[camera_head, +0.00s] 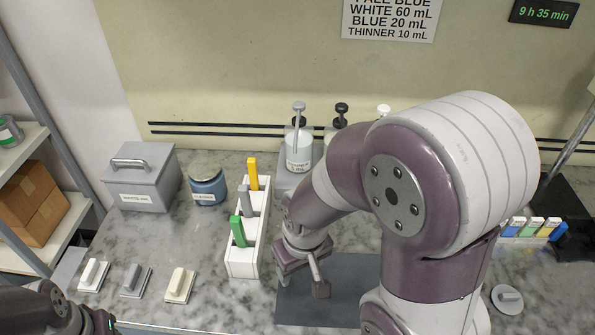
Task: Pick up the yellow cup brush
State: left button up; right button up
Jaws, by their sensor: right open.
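The yellow cup brush (253,174) stands upright in the back slot of a white rack (246,261). Only its yellow handle shows; its lower end is hidden in the rack. A grey handle (244,199) and a green handle (238,231) stand in the slots in front of it. My right gripper (304,277) is open and empty, to the right of the rack's front end and over a dark grey mat (300,308). It is apart from the yellow brush. Of my left arm only a dark link shows at the bottom left corner; its gripper is out of view.
Several small handled blocks, one cream (180,284), lie at the front left. My right arm hides much of the right side.

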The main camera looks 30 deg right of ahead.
aim_at(252, 162)
jog(key=z, duration=2.3)
jog(key=u, duration=1.7)
jog(key=i+l, duration=0.1)
jog(key=l, duration=0.25)
jog(key=u, duration=0.4)
jog(key=l+u, duration=0.15)
jog(key=u, duration=0.7)
jog(key=l+u, duration=0.1)
jog(key=u, duration=0.35)
jog(key=k, duration=0.05)
